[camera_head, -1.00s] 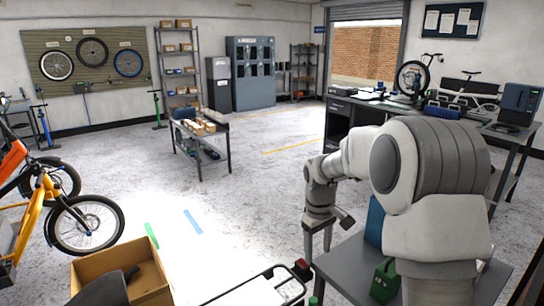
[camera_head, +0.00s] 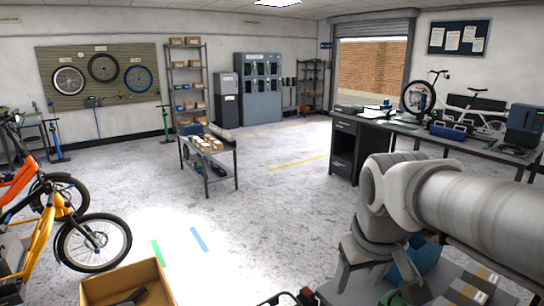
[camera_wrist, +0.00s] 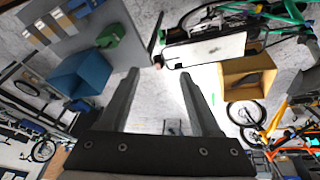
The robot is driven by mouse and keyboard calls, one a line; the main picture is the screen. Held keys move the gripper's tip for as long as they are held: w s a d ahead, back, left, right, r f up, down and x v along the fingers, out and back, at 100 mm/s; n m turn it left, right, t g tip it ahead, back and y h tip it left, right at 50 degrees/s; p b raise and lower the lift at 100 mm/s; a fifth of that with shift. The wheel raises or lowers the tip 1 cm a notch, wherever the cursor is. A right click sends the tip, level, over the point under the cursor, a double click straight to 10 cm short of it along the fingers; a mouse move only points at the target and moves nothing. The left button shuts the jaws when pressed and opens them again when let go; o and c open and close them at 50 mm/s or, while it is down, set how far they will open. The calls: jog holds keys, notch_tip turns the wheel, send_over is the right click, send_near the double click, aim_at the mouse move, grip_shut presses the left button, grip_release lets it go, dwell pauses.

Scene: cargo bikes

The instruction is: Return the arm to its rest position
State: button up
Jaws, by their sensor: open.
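My gripper (camera_wrist: 158,76) shows in the wrist view with its two dark fingers spread wide and nothing between them. Open floor shows beyond the fingertips. The blue bin shows partly behind my arm in the head view (camera_head: 428,258).
A grey table (camera_wrist: 85,42) carries the bin and small cartons. An open cardboard box (camera_head: 105,283) stands at the lower left, near an orange bike (camera_head: 45,235). A low bench (camera_head: 232,160) stands mid-room and a workbench (camera_head: 385,128) at right. The middle floor is clear.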

jog(key=s+r+m+t+p, duration=0.1)
jog(key=s+r+m+p, duration=0.1)
jog(key=s, duration=0.7)
jog(key=shift+t+y, duration=0.3)
